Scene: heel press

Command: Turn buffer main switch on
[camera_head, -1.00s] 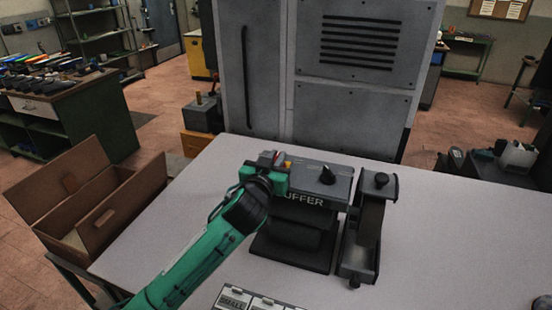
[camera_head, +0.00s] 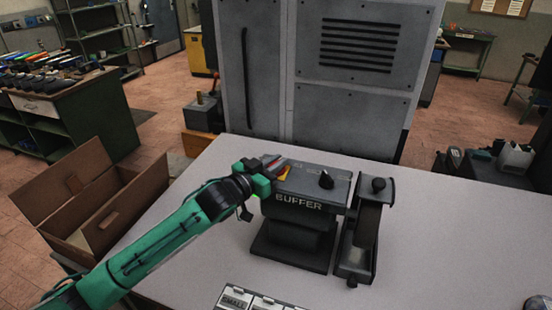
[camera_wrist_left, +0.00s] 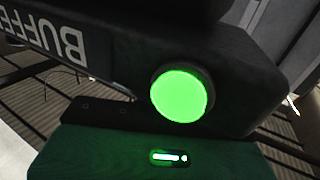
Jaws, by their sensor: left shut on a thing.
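The buffer (camera_head: 308,192) is a dark grey box lettered BUFFER, standing on the light table. A red and yellow main switch (camera_head: 284,173) shows at its left end, partly hidden by my fingers. A black knob (camera_head: 326,180) stands on its top. My left gripper (camera_head: 274,165) comes from the left and is shut on the main switch; the exact grip is hard to see. In the left wrist view a round lamp (camera_wrist_left: 180,95) glows bright green on the buffer's dark side, with the lettering upside down beside it. My right gripper is not in view.
A black holder (camera_head: 363,235) stands close to the right of the buffer. Labelled trays (camera_head: 236,299) lie at the table's front. An open brown box (camera_head: 100,225) is left of the table. A tall grey cabinet (camera_head: 345,110) stands behind. The table's right side is mostly clear.

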